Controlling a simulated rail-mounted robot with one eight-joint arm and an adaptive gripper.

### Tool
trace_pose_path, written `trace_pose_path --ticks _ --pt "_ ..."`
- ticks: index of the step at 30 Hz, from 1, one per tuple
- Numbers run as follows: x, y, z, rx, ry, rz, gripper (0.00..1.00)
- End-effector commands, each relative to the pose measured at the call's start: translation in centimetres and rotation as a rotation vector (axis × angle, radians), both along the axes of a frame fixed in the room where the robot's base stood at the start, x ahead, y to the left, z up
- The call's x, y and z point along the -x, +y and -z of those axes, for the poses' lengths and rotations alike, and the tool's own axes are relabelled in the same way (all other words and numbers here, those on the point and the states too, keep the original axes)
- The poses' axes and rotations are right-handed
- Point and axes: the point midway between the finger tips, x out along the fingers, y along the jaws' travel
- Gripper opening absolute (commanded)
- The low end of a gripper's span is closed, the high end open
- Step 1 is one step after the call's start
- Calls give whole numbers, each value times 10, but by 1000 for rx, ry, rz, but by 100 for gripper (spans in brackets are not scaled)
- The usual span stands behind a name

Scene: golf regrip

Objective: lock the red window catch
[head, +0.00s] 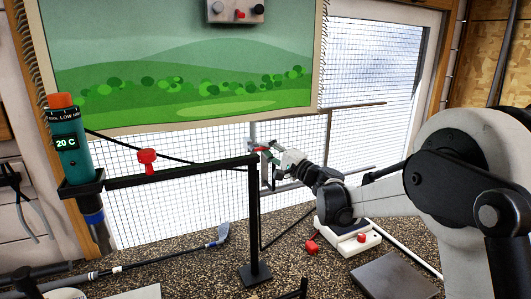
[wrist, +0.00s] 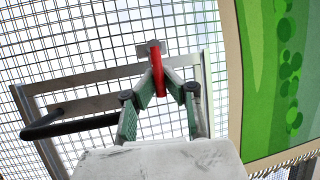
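The red window catch (head: 261,149) is on the window's metal frame, just below the golf picture in the head view. The far side of the catch is hidden.
A black stand (head: 254,215) with a horizontal bar is close left of my gripper. The bar carries a red clamp (head: 147,160) and a teal heat tool (head: 67,145). A black window handle (wrist: 70,127) is left of the fingers. A golf club (head: 180,253) lies on the bench.

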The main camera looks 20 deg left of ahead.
Motion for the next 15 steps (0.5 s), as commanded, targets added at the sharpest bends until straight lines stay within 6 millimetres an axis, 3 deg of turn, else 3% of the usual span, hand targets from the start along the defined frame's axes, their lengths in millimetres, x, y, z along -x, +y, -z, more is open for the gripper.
trace_pose_path --ticks 8,12,15 --pt "1 0 1 -1 3 -1 0" --pt "1 0 1 -1 3 -1 18" --pt "1 0 1 -1 3 -1 18"
